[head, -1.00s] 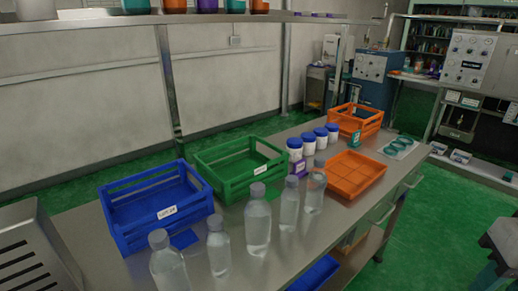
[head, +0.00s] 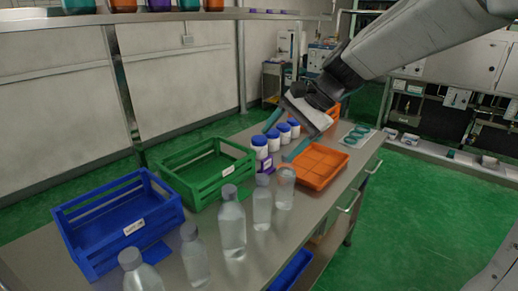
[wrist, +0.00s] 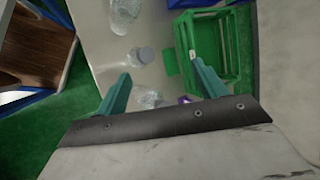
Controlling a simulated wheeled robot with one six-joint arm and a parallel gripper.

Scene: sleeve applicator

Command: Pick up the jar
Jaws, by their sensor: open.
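Several white jars with blue lids stand in a row on the table, the nearest jar (head: 260,147) at a purple marker (head: 265,165). My gripper (head: 276,145) is open, its teal fingers spread in front of and above the row in the head view. It appears apart from the jars, with nothing between its fingers. In the wrist view my gripper (wrist: 161,68) points over the table; clear bottles show between and beyond the fingers. A little purple (wrist: 185,99) shows by the right finger; the jars are not clearly visible there.
Several clear bottles (head: 232,225) with grey caps stand along the near edge, close to the jars. A blue crate (head: 125,220), a green crate (head: 215,170) and an orange divided tray (head: 322,165) stand around them. A shelf (head: 150,16) runs above the back.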

